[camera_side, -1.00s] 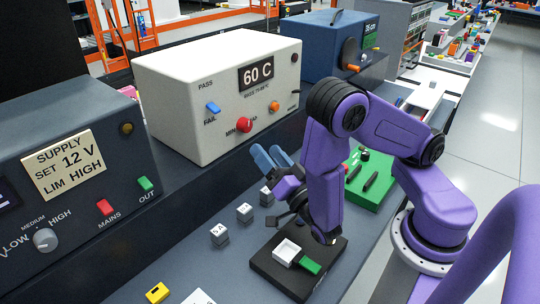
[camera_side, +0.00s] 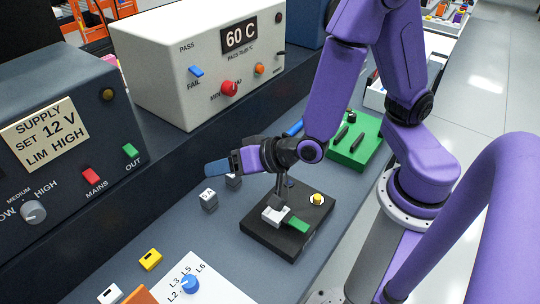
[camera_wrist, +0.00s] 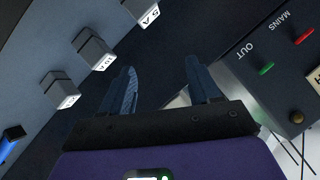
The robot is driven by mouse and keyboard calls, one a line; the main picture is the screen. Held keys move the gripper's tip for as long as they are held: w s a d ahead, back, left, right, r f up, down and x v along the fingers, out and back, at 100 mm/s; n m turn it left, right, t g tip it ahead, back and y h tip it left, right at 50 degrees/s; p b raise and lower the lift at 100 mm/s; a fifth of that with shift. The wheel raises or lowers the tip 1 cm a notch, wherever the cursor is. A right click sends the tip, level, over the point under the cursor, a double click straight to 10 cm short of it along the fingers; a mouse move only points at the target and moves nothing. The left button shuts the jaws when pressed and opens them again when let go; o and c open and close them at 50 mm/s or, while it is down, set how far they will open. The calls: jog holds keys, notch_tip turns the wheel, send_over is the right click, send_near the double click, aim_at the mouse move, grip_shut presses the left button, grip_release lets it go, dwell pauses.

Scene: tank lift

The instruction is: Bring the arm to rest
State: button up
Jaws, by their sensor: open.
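My gripper (camera_side: 222,168) is raised above the bench in the side view, with its blue fingers pointing left. In the wrist view my gripper (camera_wrist: 162,75) shows two fingers well apart, with nothing between them. In the side view the forearm hangs down to the wrist, which is just above and behind a black board (camera_side: 262,232). The board carries a white block (camera_side: 272,216), a green piece (camera_side: 298,225) and a yellow button (camera_side: 317,199). I cannot tell in the side view how far apart the fingers are.
Small labelled blocks (camera_side: 209,202) stand on the bench below the gripper; several show in the wrist view (camera_wrist: 94,48). The supply box (camera_side: 70,130) stands left, the white 60 C box (camera_side: 185,85) behind. A green board (camera_side: 352,145) lies right. A yellow block (camera_side: 151,260) lies in front.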

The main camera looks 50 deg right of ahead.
jog(key=s+r+n+g+y, duration=0.2)
jog(key=s+r+n+g, duration=0.1)
jog(key=s+n+g, duration=0.8)
jog(key=s+d+r+n+h, duration=0.2)
jog(key=s+d, duration=0.1)
jog(key=d, duration=0.4)
jog(key=s+d+r+n+h, duration=0.1)
jog(key=s+d+n+h, duration=0.2)
jog(key=d, duration=0.3)
jog(key=shift+s+d+r+n, duration=0.3)
jog(key=shift+s+d+r, duration=0.1)
jog(key=shift+s, duration=0.35)
jog(key=shift+a, duration=0.1)
